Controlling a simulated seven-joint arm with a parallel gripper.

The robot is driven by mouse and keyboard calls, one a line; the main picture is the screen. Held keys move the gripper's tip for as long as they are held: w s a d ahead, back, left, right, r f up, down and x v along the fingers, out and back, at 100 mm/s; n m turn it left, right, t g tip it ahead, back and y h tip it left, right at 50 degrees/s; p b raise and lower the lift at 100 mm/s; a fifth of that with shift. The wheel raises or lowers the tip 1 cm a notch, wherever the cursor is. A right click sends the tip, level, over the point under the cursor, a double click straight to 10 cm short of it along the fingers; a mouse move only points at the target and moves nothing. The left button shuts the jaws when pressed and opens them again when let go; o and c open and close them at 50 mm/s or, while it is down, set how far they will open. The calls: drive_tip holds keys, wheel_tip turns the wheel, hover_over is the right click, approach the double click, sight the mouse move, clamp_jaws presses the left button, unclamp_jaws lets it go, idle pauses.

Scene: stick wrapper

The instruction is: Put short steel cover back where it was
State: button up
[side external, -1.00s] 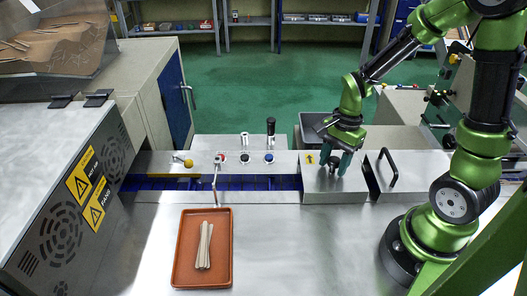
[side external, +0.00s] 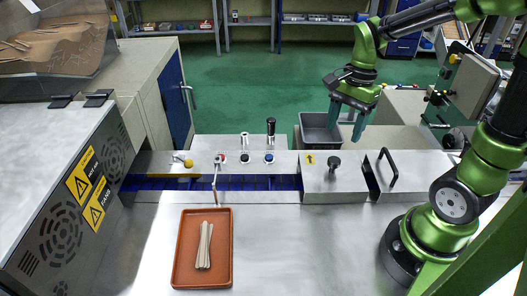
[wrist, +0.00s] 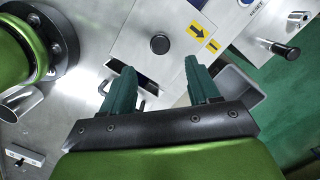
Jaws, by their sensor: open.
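The short steel cover (side external: 322,180) is a metal box-like cover with a dark round knob (side external: 334,163) and a yellow arrow label. It sits over the right part of the channel, left of the cover with the black bar handle (side external: 388,167). My gripper (side external: 348,127) is open and empty, raised above and behind the knob. In the wrist view the teal fingers of my gripper (wrist: 160,80) are spread wide, and the short steel cover (wrist: 178,62) with its knob (wrist: 160,44) lies beyond the fingertips, apart from them.
The blue conveyor (side external: 235,183) is exposed left of the short cover. An orange tray (side external: 181,270) with wooden sticks (side external: 204,246) lies on the steel table in front. A grey bin (side external: 318,128) stands behind. Several control knobs and levers stand at the back edge.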

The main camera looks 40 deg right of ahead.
drive_tip(key=s+a+r+n+t, duration=0.3)
drive_tip(key=a+r+n+t, duration=0.4)
drive_tip(key=n, duration=0.7)
drive_tip(key=shift+s+a+r, duration=0.25)
drive_tip(key=shift+a+r, duration=0.7)
drive_tip(key=shift+a, duration=0.2)
